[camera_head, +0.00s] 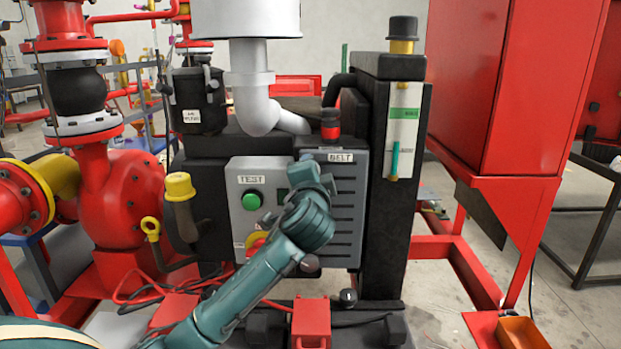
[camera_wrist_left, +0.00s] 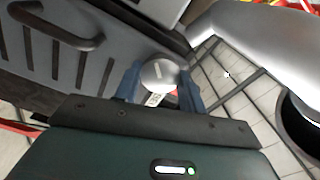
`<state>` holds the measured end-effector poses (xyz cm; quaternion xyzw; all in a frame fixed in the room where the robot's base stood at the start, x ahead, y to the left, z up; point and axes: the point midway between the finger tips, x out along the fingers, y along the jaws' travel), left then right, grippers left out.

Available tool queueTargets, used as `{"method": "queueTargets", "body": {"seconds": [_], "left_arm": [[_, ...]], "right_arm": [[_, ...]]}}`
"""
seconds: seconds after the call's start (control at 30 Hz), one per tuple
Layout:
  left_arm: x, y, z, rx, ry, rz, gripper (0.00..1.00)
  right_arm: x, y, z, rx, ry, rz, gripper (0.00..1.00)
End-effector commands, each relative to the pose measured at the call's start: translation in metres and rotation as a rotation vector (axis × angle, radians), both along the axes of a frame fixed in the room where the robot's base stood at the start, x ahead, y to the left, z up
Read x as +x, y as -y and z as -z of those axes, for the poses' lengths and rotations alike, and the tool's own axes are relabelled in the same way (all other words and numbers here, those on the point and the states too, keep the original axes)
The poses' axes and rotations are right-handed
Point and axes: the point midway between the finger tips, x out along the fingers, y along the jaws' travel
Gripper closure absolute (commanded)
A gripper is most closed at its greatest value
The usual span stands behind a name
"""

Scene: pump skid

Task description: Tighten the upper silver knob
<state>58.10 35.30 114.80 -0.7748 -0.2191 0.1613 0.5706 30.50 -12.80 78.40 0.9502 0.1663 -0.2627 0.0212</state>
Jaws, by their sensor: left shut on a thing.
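The upper silver knob (camera_wrist_left: 158,73) is a round, domed silver head in the left wrist view, with a line mark on its top. My left gripper (camera_wrist_left: 162,92) has its blue fingers on both sides of the knob and is shut on it. A white label strip shows just below the knob. In the head view my left gripper (camera_head: 318,178) is in front of the BELT panel (camera_head: 346,195), near its upper left. My wrist hides the knob there. My right gripper is in neither view.
Left of the panel is a grey TEST box (camera_head: 243,181) with a green button (camera_head: 251,200). A grey pipe (camera_head: 254,95) comes down above. A dark round knob (camera_head: 310,263) sits low on the panel, close to my forearm. A red cabinet (camera_head: 500,90) stands at right.

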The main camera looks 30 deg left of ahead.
Motion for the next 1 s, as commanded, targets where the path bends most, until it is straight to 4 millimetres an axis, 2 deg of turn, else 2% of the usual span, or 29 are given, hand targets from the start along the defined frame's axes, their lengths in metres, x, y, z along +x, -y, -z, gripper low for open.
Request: {"method": "queueTargets", "body": {"seconds": [0.6, 1.0], "left_arm": [[-0.0003, 0.0002, 0.0003, -0.473, 0.286, 0.000, 0.82], [-0.0006, -0.0005, -0.0007, -0.625, 0.381, 0.000, 0.82]], "right_arm": [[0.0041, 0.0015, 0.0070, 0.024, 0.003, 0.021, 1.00], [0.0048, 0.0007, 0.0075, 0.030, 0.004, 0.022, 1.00]]}}
